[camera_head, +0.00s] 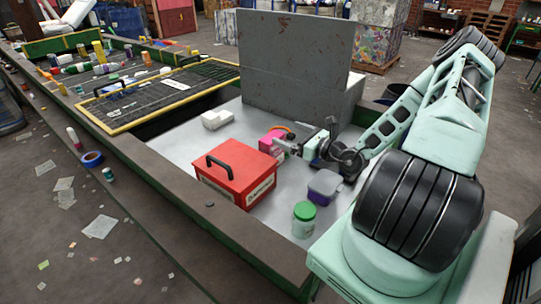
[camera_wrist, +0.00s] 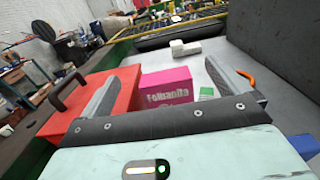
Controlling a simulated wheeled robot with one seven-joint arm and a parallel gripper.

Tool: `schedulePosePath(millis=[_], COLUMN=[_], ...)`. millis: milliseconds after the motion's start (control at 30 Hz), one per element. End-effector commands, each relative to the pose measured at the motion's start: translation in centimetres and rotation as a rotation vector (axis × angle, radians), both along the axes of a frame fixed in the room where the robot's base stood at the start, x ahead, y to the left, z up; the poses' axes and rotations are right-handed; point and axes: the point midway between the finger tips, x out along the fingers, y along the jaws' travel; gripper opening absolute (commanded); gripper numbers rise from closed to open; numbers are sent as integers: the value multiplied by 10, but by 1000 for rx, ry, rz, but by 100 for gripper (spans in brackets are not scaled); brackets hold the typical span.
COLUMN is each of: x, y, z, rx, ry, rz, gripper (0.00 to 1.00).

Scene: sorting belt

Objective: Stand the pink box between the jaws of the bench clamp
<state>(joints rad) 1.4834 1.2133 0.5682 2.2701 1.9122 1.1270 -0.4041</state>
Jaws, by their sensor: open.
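The pink box (camera_head: 268,141) stands on the grey work surface behind the red toolbox, partly hidden by the toolbox and my gripper. In the wrist view the pink box (camera_wrist: 167,88) shows its lettered face between my two fingers, with space at both sides. My gripper (camera_head: 284,148) is open and reaches low toward the box from the right; its fingers also show in the wrist view (camera_wrist: 161,74). A white blocky thing (camera_head: 216,119) lies farther back; it also shows in the wrist view (camera_wrist: 185,48). It may be the bench clamp, but I cannot tell.
The red toolbox (camera_head: 236,173) stands close to the left finger. A purple-grey tub (camera_head: 324,187) and a green-lidded jar (camera_head: 304,219) stand at the front right. A tall grey panel (camera_head: 293,65) rises behind. An orange curved part (camera_wrist: 247,78) is beside the right finger.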

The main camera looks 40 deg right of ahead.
Motion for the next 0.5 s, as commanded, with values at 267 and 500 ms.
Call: schedulePosePath(millis=[267,500], x=[7,26], y=[3,5], z=[-39,-40], rx=[-2,-3], ry=[-2,-1], rz=[5,3], gripper=[100,100])
